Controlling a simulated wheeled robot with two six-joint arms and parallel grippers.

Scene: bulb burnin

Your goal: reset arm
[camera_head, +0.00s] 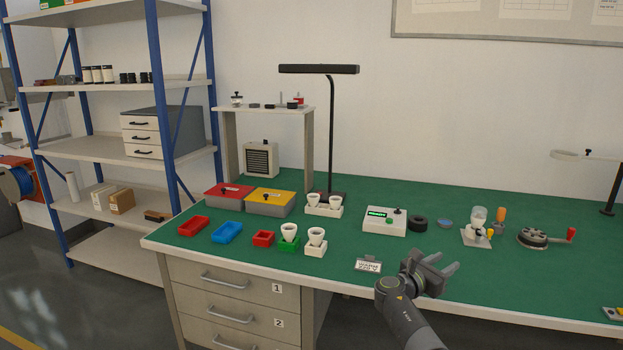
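My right gripper (446,264) is above the front edge of the green bench, with its arm coming up from the bottom of the picture. Its two fingers are spread apart with nothing between them. It is to the right of a small label sign (368,265). My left gripper is not in view. White bulbs stand in a green holder (288,244) and a white holder (315,250). A white double holder (323,210) with white bulbs stands behind them.
On the bench (470,275) stand a red tray (193,226), a blue tray (227,233), a red box (263,239), a tester with a green display (384,221), a black ring (418,223), a crank reel (533,238) and a black lamp (331,130). The bench's front right is mostly clear.

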